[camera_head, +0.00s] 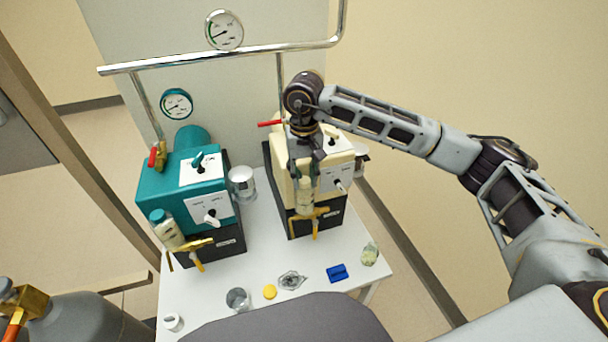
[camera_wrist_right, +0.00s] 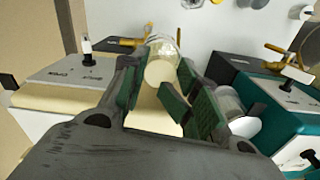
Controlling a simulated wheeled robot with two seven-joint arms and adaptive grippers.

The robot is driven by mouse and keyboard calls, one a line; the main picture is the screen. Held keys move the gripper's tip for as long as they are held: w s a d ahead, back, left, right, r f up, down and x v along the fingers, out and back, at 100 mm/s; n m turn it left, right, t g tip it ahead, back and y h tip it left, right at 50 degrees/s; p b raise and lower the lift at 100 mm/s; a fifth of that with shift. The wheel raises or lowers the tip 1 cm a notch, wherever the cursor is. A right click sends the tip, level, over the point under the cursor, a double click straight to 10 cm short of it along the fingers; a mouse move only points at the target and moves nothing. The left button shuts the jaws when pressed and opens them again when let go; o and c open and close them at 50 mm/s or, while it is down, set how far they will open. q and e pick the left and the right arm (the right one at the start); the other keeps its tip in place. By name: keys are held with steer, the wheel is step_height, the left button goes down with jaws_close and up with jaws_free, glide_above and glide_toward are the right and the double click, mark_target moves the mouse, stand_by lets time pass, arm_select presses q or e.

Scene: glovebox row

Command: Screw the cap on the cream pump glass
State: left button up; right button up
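The cream pump (camera_head: 283,176) stands on the right of the white table. Its glass (camera_head: 303,209) hangs upright at its front, above a yellow valve. A cream cap (camera_wrist_right: 160,72) sits at the glass's top end; whether its thread is engaged cannot be seen. My right gripper (camera_head: 305,178) reaches down from above, with one finger on each side of the cap. My left gripper is not in view.
A teal pump (camera_head: 182,178) with its own teal-capped glass (camera_head: 165,228) stands at left. A metal rail (camera_head: 230,52) crosses above. Along the table's front lie a grey cup (camera_head: 237,299), yellow disc (camera_head: 269,292), clear part (camera_head: 291,280), blue block (camera_head: 337,272) and small jar (camera_head: 370,254).

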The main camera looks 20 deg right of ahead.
steer(key=shift+f, duration=0.1)
jaws_close()
steer(key=shift+m, duration=0.3)
steer(key=shift+m, duration=1.6)
steer(key=shift+s+m+b, duration=0.1)
steer(key=shift+m+b, duration=0.35)
steer(key=shift+m, duration=6.25)
steer(key=shift+d, duration=0.1)
